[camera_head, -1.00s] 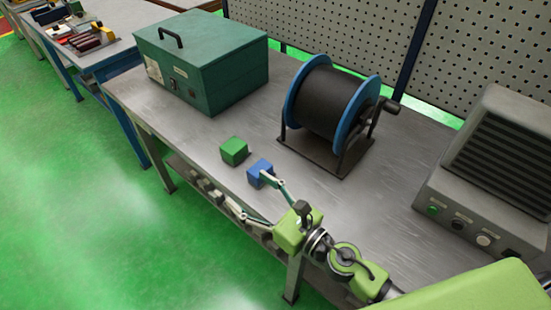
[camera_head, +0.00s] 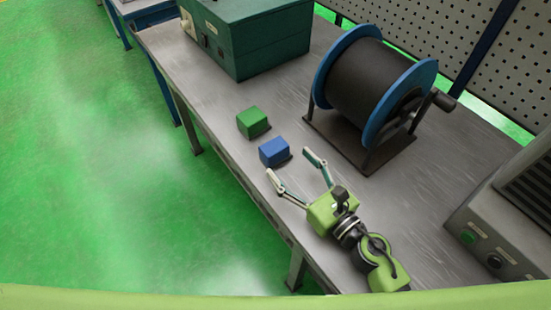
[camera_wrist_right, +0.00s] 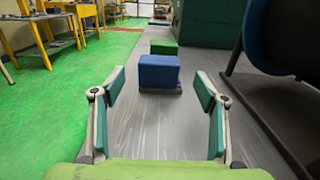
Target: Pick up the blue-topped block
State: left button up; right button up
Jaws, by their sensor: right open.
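The blue-topped block (camera_head: 274,151) sits on the metal workbench near its left edge. My right gripper (camera_head: 292,163) is open and empty, its two fingers spread and pointing at the block from the near side, with a small gap between. In the right wrist view the blue block (camera_wrist_right: 160,72) lies ahead, a little beyond the fingertips and between their lines; the open gripper (camera_wrist_right: 161,90) frames it from below. A dark base shows under the block. My left gripper is not in view.
A green block (camera_head: 253,121) sits just behind the blue one. A cable reel with blue flanges (camera_head: 370,85) stands to the right on the workbench (camera_head: 200,80). A green metal box (camera_head: 250,45) is at the back, and a grey machine (camera_head: 505,215) is at the right.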

aim_at(280, 153)
jog(key=shift+w+a+r+p, duration=0.25)
jog(key=shift+w+a+p, duration=0.45)
jog(key=shift+w+p, duration=0.1)
jog(key=p+x, duration=0.1)
jog(key=x, duration=0.4)
jog(key=shift+f, duration=0.1)
jog(key=shift+w+a, duration=0.15)
jog(key=shift+w, duration=0.05)
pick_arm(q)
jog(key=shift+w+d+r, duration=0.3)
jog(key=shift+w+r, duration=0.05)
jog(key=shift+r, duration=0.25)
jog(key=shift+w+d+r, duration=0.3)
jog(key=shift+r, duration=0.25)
pick_arm(e)
jog(key=c, duration=1.4)
